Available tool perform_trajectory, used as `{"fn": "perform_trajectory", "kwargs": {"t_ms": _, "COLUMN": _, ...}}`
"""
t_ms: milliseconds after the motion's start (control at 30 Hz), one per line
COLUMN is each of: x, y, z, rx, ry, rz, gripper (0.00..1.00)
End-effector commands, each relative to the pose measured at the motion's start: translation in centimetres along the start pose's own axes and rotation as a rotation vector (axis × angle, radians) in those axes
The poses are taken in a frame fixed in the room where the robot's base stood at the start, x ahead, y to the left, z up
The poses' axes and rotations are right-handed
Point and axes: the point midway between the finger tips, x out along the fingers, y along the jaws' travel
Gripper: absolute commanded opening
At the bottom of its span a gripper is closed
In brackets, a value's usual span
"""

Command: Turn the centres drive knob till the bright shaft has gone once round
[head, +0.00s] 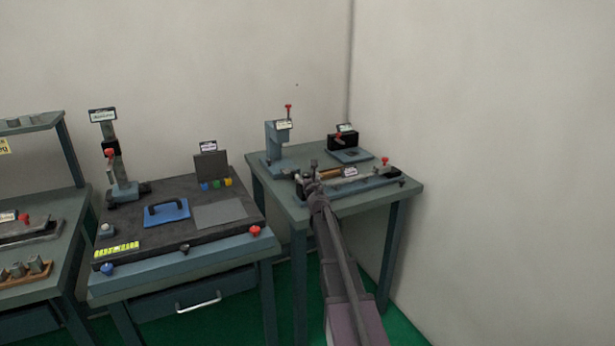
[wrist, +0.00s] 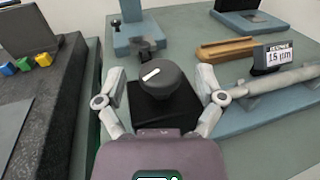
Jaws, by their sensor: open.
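The drive knob (wrist: 160,78) is a dark round knob with a white pointer line. It sits on a black block (wrist: 165,115) in the wrist view. The pointer slants up to the right. My gripper (wrist: 161,84) is open, with one finger on each side of the knob and a visible gap to it. In the head view my gripper (head: 313,183) is at the left end of the centres bench, and my arm hides the knob. The bright shaft (wrist: 285,80) lies to the right in the wrist view, beside a small display reading about 1.5 µm (wrist: 279,54).
A wooden holder (wrist: 228,50) lies behind the shaft. A press-like stand (head: 278,140) and a black device (head: 343,140) stand at the back of the table (head: 290,212). A dark granite plate (head: 150,240) is on the neighbouring bench at left. Walls close off the back and right.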

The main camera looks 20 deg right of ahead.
Motion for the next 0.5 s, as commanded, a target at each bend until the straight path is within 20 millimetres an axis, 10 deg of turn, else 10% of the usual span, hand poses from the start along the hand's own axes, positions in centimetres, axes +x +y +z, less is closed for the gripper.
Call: {"fn": "perform_trajectory", "kwargs": {"t_ms": 500, "x": -7.9, "y": 0.0, "z": 0.0, "rx": 0.000, "ry": 0.000, "rz": 0.000, "gripper": 0.88}}
